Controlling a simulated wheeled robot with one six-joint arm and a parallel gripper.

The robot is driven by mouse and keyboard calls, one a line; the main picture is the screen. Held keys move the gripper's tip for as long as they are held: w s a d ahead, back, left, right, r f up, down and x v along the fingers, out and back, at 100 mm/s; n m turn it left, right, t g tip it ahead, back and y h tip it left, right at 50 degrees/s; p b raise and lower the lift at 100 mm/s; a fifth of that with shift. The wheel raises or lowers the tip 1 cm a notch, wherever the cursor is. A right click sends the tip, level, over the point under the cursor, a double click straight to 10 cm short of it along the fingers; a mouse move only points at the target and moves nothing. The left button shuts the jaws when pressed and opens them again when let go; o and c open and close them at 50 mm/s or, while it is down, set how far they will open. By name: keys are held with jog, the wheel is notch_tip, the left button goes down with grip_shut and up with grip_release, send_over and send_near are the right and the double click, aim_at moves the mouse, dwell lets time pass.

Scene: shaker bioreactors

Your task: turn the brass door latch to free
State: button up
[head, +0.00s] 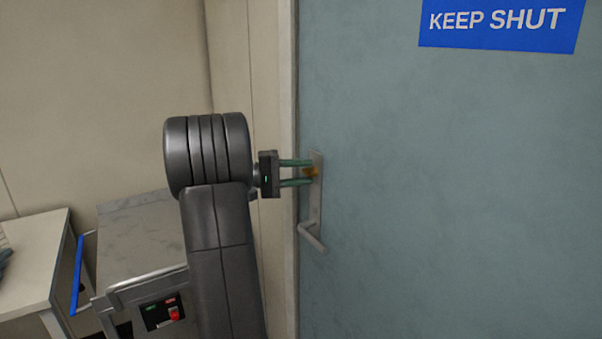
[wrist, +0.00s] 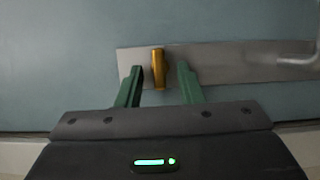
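The brass latch (wrist: 158,68) is a small gold-coloured piece on a grey metal plate (wrist: 235,64) on the door. In the wrist view it stands upright in the picture, across the plate's length. My gripper (wrist: 160,80) is open, with one green finger on each side of the latch. A gap shows between the latch and the right finger, and a smaller one at the left finger. In the head view the latch (head: 311,172) is partly hidden by the fingers of my gripper (head: 310,173), which reach to the plate from the left.
The blue-grey door (head: 450,180) carries a blue "KEEP SHUT" sign (head: 498,22). A lever handle (head: 312,236) sits below the latch on the same plate. A metal-topped unit with a red switch (head: 174,313) and a white table (head: 30,262) stand at the left.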

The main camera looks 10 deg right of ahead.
jog(key=a+b, duration=0.1)
jog(key=a, duration=1.2)
jog(key=shift+w+a+b, duration=0.3)
jog(key=shift+a, duration=0.1)
jog(key=d, duration=0.4)
jog(key=d+p, duration=0.1)
jog(key=d, duration=0.9)
jog(key=shift+s+p, duration=0.3)
jog(key=shift+a, duration=0.1)
